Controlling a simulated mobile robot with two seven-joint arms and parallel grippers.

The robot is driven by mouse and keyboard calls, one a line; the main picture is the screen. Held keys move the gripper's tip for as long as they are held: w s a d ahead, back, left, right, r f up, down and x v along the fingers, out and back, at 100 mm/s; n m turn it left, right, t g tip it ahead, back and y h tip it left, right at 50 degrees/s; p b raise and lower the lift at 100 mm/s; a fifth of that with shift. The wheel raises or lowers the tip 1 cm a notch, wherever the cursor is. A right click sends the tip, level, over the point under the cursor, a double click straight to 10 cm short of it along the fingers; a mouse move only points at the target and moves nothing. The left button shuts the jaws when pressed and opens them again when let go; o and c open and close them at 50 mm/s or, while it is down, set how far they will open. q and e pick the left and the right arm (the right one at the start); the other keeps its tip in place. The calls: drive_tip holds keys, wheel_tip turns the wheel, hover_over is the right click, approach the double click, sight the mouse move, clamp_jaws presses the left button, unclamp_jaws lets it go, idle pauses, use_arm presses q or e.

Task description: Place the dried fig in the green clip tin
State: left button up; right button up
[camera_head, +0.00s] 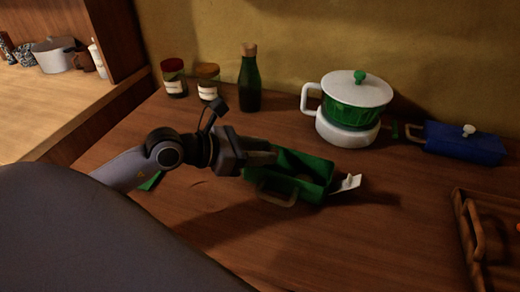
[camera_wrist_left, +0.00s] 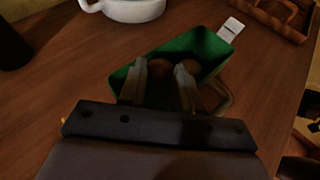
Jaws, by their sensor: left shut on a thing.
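The green clip tin (camera_head: 318,168) stands open on the wooden counter, with a brown handle in front and a white clip at its right end. It also shows in the left wrist view (camera_wrist_left: 203,44). My left gripper (camera_head: 272,153) reaches over the tin's left part, fingers pointing into its opening. In the left wrist view, a round brown thing, apparently the dried fig (camera_wrist_left: 159,68), sits between the fingertips, and the gripper is shut on it. A second brown round thing (camera_wrist_left: 189,66) shows beside the right finger, partly hidden. My right gripper is not seen.
A white and green pot (camera_head: 357,100) stands behind the tin, with a blue box (camera_head: 463,143) to its right. A dark bottle (camera_head: 249,80) and two jars (camera_head: 174,78) stand at the back. A wooden tray (camera_head: 462,220) is at right. The front counter is clear.

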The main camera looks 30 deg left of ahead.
use_arm(q)
drive_tip(key=shift+f+b, duration=0.45)
drive_tip(key=shift+f, duration=0.15)
drive_tip(key=o, duration=1)
drive_tip(key=shift+s+f, duration=0.1)
drive_tip(key=shift+f, duration=0.05)
drive_tip(key=shift+r+p, duration=0.75)
drive_tip(key=shift+r, duration=0.05)
drive_tip(key=b+v, duration=0.2)
drive_tip(key=v, duration=1)
